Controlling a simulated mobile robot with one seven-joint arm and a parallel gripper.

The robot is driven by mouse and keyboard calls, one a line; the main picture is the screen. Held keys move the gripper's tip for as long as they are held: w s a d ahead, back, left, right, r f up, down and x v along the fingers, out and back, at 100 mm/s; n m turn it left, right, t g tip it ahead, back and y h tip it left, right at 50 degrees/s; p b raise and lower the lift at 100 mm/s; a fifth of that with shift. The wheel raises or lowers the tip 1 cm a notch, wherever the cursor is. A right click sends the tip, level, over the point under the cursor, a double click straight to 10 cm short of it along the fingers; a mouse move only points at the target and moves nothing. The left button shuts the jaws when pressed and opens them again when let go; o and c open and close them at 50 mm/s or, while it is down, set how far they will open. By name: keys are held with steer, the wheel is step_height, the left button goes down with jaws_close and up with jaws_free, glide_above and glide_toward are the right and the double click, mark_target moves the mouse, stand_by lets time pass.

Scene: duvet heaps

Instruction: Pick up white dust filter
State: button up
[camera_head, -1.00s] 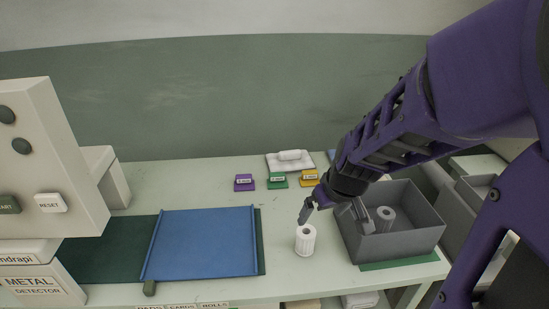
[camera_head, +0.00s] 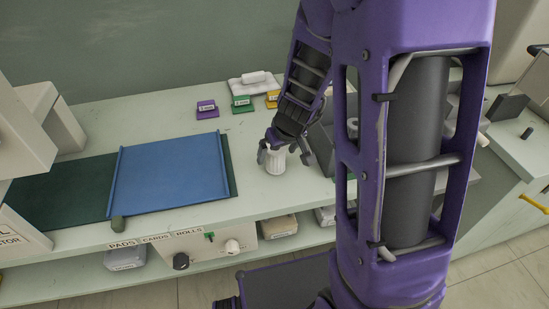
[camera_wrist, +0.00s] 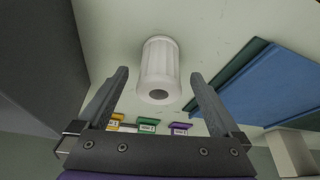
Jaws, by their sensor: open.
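The white dust filter (camera_head: 275,161) is a ribbed white cylinder standing upright on the pale green table, just right of the blue tray. In the wrist view the filter (camera_wrist: 159,68) shows between and just beyond the fingertips, with a dark hole in its end. My gripper (camera_head: 284,151) is open, with a finger on either side of the filter in the head view. In the wrist view my gripper (camera_wrist: 158,78) shows gaps between both fingers and the filter. The filter's top is partly hidden by my gripper in the head view.
A blue tray (camera_head: 172,172) lies on a dark green mat at left. A grey bin (camera_head: 322,138) stands close on the right, mostly hidden by my arm. Purple (camera_head: 207,109), green (camera_head: 242,103) and yellow (camera_head: 272,98) blocks sit at the back, near a white pad with a roll (camera_head: 254,81).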

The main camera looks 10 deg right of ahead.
steer(key=x, duration=0.3)
steer(key=shift+b, duration=0.4)
steer(key=shift+r, duration=0.15)
steer(key=c, duration=1.5)
